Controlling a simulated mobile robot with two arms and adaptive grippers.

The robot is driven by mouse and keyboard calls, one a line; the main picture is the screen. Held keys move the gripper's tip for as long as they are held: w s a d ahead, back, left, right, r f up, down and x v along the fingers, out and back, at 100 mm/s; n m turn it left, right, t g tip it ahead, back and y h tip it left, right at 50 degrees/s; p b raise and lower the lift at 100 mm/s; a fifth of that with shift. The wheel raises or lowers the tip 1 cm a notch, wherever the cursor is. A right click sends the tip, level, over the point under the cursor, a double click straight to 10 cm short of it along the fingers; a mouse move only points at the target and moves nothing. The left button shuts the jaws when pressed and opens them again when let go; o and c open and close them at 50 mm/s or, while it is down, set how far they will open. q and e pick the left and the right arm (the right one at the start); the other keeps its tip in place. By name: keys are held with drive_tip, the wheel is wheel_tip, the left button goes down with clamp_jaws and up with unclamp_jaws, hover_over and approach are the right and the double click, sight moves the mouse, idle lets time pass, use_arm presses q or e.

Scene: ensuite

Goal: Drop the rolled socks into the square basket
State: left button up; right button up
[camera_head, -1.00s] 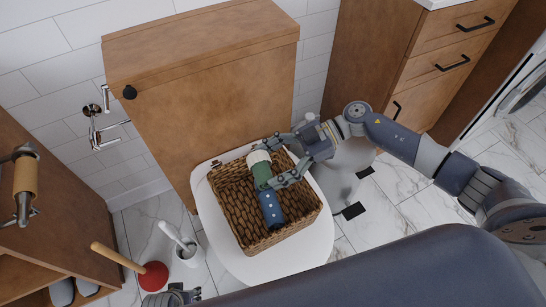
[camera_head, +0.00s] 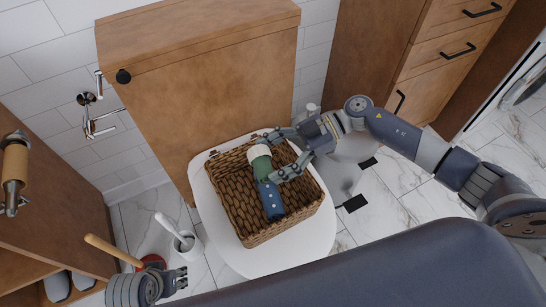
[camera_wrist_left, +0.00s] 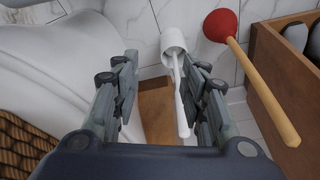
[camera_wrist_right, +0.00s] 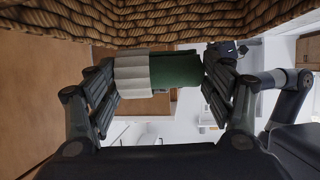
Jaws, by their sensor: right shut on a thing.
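The rolled socks (camera_head: 262,168), green with a white end, are between the fingers of my right gripper (camera_head: 268,158). That gripper is shut on them over the square wicker basket (camera_head: 233,207). The socks also show in the right wrist view (camera_wrist_right: 175,72), close to the basket's wicker wall (camera_wrist_right: 150,20). A blue dotted piece (camera_head: 271,201) extends from the green part; I cannot tell whether it is separate. I cannot tell whether the socks touch the basket floor. My left gripper (camera_wrist_left: 160,80) is open and empty, low at the left in the head view.
The basket stands on the white toilet lid (camera_head: 317,236) before the wooden panel (camera_head: 200,90). A toilet brush in a white holder (camera_head: 189,245) and a wooden-handled red plunger (camera_wrist_left: 222,26) stand on the floor at left. A wooden cabinet (camera_head: 420,65) is at right.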

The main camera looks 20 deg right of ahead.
sight(274, 165)
drive_tip(key=shift+f+b, duration=0.65)
drive_tip(key=shift+f, duration=0.05)
drive_tip(key=shift+f+b, duration=0.45)
drive_tip(key=shift+b, duration=0.1)
drive_tip(key=shift+f+b, duration=0.35)
drive_tip(key=shift+b, duration=0.15)
use_arm(q)
drive_tip(key=v, duration=0.5)
drive_tip(key=shift+s+a+r, duration=0.1)
drive_tip(key=shift+r, duration=0.1)
use_arm(e)
drive_tip(key=shift+f, duration=0.1)
drive_tip(key=o, duration=1.1)
drive_tip(key=shift+o, duration=0.2)
drive_tip(key=shift+d, duration=0.15)
